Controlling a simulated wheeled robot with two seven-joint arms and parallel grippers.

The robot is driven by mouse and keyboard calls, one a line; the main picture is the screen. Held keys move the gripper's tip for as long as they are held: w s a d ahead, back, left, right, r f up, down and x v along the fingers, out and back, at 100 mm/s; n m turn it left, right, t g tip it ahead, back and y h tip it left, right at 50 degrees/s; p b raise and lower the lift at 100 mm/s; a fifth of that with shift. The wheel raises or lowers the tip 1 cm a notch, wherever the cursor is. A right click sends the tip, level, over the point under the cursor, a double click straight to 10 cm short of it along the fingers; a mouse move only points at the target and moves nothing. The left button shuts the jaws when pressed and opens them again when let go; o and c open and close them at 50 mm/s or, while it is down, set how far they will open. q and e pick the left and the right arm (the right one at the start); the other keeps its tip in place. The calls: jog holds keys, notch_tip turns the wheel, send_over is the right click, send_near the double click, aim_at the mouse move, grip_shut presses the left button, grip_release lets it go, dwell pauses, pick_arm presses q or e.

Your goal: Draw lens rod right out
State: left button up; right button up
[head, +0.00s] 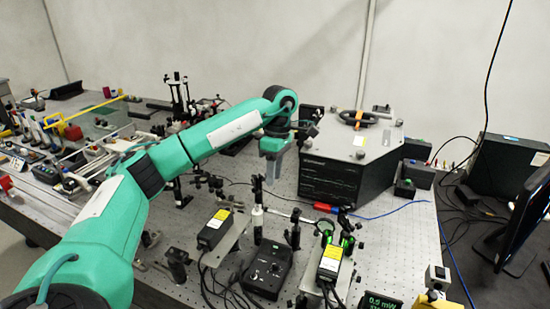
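My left arm reaches in from the left over the bench. Its gripper (272,160) points down above the middle of the bench, left of the black spectrometer box. The fingers are small and seen at an angle, so I cannot tell whether they are open or shut. Several optical posts stand below and in front of it, one of them a black-and-white post (257,205). Two green-ringed lens mounts (348,242) stand at the front right. I cannot tell which post is the right lens rod. My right gripper is not in view.
The black spectrometer box (345,178) stands behind right of the gripper. Black modules with yellow labels (214,228) and a black controller (267,268) crowd the front. Cables run across the perforated bench top (400,245). A monitor (527,220) stands at right.

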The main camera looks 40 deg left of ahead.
pick_arm(q)
jog(key=shift+w+a+r, duration=0.1)
jog(key=shift+w+r, duration=0.15)
jog(key=shift+r, duration=0.85)
jog(key=shift+w+a+r, duration=0.1)
jog(key=shift+w+r, duration=0.1)
jog(key=shift+r, duration=0.85)
